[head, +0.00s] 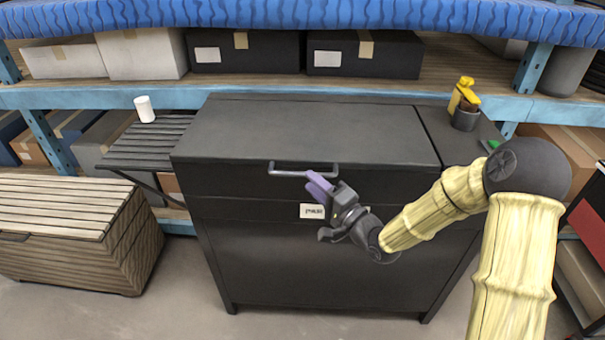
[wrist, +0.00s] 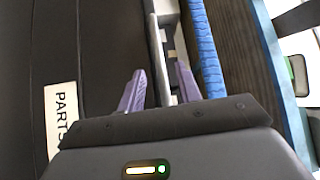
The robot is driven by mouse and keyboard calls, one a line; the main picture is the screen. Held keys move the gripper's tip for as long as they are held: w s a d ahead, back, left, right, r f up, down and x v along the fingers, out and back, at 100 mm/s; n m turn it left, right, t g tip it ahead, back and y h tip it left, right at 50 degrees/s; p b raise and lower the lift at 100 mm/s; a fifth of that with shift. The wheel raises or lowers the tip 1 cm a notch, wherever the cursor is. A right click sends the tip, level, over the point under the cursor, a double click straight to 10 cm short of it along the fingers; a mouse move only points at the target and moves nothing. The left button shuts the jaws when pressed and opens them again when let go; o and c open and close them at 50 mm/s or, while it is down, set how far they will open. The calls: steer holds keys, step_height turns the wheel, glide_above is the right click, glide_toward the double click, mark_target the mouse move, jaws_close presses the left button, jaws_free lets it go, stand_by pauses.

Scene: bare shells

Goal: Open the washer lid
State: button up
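A large black cabinet with a flat closed lid (head: 310,128) stands in the middle of the head view; I take it as the washer. A grey bar handle (head: 290,171) runs across the upper front, and it also shows in the wrist view (wrist: 156,48). My gripper (head: 318,184) is at the front of the cabinet, close to the handle's right end. In the wrist view its two purple fingers (wrist: 160,80) are apart, with part of the handle showing between and beyond them. I cannot tell whether they touch it. A white PARTS label (head: 312,211) is below the handle.
A slatted side shelf (head: 150,145) with a white cup (head: 145,108) is left of the cabinet. A yellow spray bottle (head: 463,92) stands at its right rear. A wooden chest (head: 60,210) is at left. Shelves with boxes (head: 245,52) are behind. Floor in front is clear.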

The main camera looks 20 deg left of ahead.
mark_target(302, 174)
steer(key=shift+x, duration=2.35)
jaws_close()
